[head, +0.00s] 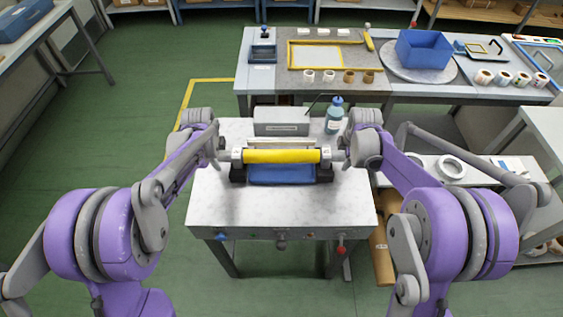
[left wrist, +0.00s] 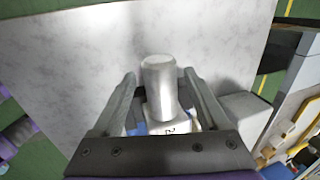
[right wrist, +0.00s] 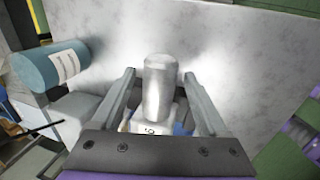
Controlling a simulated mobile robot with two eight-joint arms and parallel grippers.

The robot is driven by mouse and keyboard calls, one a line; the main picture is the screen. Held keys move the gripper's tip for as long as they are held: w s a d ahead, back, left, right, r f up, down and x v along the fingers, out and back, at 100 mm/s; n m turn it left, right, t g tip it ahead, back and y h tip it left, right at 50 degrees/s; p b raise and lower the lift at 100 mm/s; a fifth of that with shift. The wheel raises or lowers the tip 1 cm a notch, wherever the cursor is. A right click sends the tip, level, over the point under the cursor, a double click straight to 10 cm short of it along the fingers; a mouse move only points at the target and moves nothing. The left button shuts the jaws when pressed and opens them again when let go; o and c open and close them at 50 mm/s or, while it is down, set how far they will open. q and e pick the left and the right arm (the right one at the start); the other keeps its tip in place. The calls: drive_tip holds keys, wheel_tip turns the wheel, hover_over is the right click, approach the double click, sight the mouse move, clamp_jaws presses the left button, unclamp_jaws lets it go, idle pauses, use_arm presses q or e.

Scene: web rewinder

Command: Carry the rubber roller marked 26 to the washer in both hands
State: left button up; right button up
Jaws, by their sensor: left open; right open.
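A yellow roller (head: 281,156) lies level across a stand with a blue tray (head: 281,175) on the white marble-topped table. Pale end blocks sit at both ends; their small marks are too small to read surely. My left gripper (head: 222,151) is at the roller's left end; in the left wrist view its open fingers stand either side of a grey metal shaft end (left wrist: 160,82). My right gripper (head: 344,149) is at the right end; in the right wrist view its open fingers flank the other shaft end (right wrist: 158,88). I cannot identify the washer.
A grey box (head: 281,122) and a blue bottle (head: 335,115) stand behind the roller. The long bench behind holds a blue bin (head: 425,50) and a yellow frame. A side shelf with white rings (head: 451,167) is at right. Green floor is free at left.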

use_arm(q)
drive_tip(key=v, duration=1.2)
use_arm(e)
drive_tip(key=v, duration=1.2)
use_arm(q)
drive_tip(key=s+d+f+n+t, duration=0.1)
drive_tip(key=s+f+n, duration=0.1)
drive_tip(key=s+n, duration=0.7)
drive_tip(key=s+d+f+n+t, duration=0.1)
drive_tip(key=s+f+n, duration=0.1)
drive_tip(key=s+n, duration=0.7)
drive_tip(key=s, duration=0.8)
drive_tip(key=shift+s+d+f, duration=0.25)
drive_tip(key=shift+s+f, duration=0.1)
use_arm(e)
drive_tip(key=s+a+f+m+t, duration=0.1)
drive_tip(key=s+f+m, duration=0.1)
drive_tip(key=s+m, duration=0.7)
drive_tip(key=s+a+f+m+t, duration=0.1)
drive_tip(key=s+f+m, duration=0.1)
drive_tip(key=s+m, duration=0.7)
drive_tip(key=s, duration=0.8)
drive_tip(key=shift+s+a+f, duration=0.2)
drive_tip(key=shift+s+f, duration=0.15)
drive_tip(key=shift+s, duration=0.05)
